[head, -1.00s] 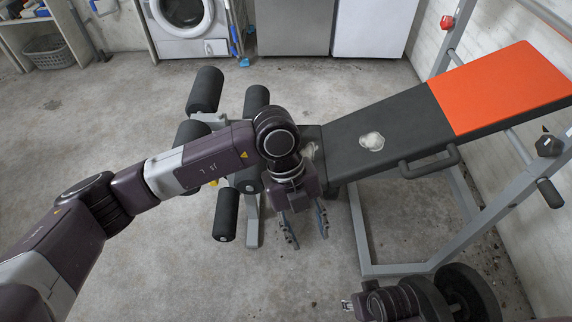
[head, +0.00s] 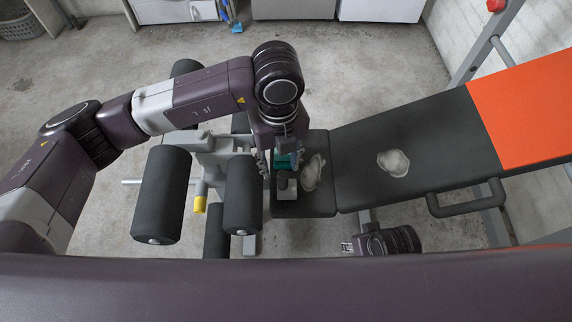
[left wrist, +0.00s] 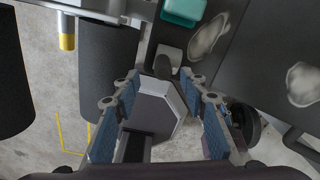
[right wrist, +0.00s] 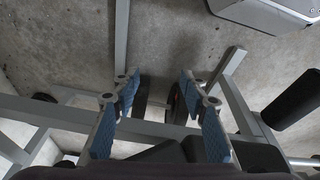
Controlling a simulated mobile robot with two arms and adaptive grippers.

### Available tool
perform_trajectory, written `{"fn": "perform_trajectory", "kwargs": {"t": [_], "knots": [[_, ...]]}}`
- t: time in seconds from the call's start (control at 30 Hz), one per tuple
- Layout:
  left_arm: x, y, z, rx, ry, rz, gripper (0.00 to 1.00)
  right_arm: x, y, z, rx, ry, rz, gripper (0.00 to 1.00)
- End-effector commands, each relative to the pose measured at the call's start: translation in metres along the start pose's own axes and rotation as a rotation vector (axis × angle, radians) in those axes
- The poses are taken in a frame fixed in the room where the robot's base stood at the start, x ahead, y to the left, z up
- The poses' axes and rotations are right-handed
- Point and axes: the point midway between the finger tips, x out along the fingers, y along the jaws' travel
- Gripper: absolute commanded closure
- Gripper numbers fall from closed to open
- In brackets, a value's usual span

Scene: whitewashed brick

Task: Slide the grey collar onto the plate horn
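The grey collar (head: 288,194) sits on the near left end of the black bench pad, with a dark knob on top. My right gripper (right wrist: 162,85) is open and empty near the bench's lower frame.
A teal object (left wrist: 183,10) is on the pad beyond the collar. Black rollers (head: 162,195) and a yellow-tipped pin (head: 200,204) crowd the leg frame. White patches (head: 393,163) mark the pad. The concrete floor (head: 60,85) at left is clear.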

Motion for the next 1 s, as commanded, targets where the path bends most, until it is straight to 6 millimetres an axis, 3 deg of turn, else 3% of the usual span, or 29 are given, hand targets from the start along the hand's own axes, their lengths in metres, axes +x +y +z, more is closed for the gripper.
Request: {"fn": "perform_trajectory", "kwargs": {"t": [0.33, 0.6, 0.9, 1.0], "knots": [[0.036, -0.001, -0.002, 0.001, 0.003, 0.002, 0.60, -0.016, 0.000, -0.005, 0.002, 0.011, 0.001, 0.60], [0.073, -0.004, -0.004, -0.001, 0.002, 0.002, 0.60, -0.042, 0.002, -0.008, 0.003, 0.022, 0.004, 0.60], [0.078, -0.005, -0.004, 0.000, 0.001, 0.000, 0.60, -0.046, 0.002, -0.008, 0.003, 0.023, 0.004, 0.60], [0.078, -0.005, -0.004, 0.000, 0.001, 0.000, 0.70, -0.046, 0.002, -0.008, 0.003, 0.023, 0.004, 0.60]]}}
